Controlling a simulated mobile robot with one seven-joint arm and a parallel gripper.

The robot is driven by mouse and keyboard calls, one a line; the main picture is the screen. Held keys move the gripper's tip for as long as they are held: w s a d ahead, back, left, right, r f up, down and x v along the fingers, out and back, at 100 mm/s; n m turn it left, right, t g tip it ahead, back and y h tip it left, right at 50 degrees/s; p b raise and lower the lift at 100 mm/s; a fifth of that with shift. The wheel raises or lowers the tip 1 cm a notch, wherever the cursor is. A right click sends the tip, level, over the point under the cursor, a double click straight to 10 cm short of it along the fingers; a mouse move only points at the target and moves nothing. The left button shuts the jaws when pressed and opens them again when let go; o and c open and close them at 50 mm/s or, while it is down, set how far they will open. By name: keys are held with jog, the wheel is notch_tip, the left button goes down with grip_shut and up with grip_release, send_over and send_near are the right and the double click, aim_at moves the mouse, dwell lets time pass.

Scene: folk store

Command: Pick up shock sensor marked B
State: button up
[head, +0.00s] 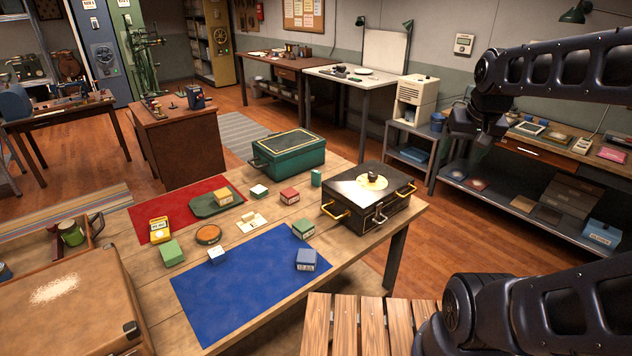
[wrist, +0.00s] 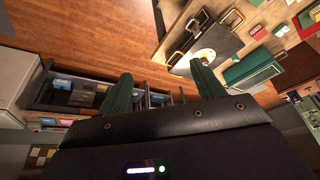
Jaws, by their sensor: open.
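Several small block-like items lie on the wooden table, and their marks are too small to read, so I cannot tell which is the shock sensor marked B. In the head view they include a yellow one (head: 159,230), a green one (head: 172,253), a white-topped one (head: 216,255), a blue one (head: 307,260), a red one (head: 289,195) and a pale flat piece (head: 252,223). My gripper (wrist: 163,85) is open and empty in the wrist view, its two dark green fingers apart. It is away from the table items, up at the right.
A black case (head: 368,205) with brass handles and a green toolbox (head: 290,152) stand at the table's back. A blue mat (head: 245,290) and a red mat (head: 165,205) lie on it. A brown case (head: 75,300) fills the front left. A slatted wooden surface (head: 345,325) is in front.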

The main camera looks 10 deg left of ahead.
jog(key=w+a+r+m+g, duration=0.1)
jog(key=w+a, duration=0.2)
jog(key=w, duration=0.5)
jog(key=w+a+r+m, duration=0.1)
jog(key=w+a, duration=0.2)
jog(key=w, duration=0.5)
jog(key=m+g, duration=0.3)
jog(key=m, duration=0.1)
send_over(316, 185)
jog(key=w, duration=0.1)
notch_tip(316, 185, down, 32)
jog(key=shift+w+r, duration=0.1)
jog(key=shift+r, duration=0.1)
jog(key=shift+a+f, duration=0.1)
jog(key=shift+f, duration=0.15)
notch_tip(316, 185, down, 11)
jog(key=shift+r, duration=0.2)
jog(key=c, duration=1.1)
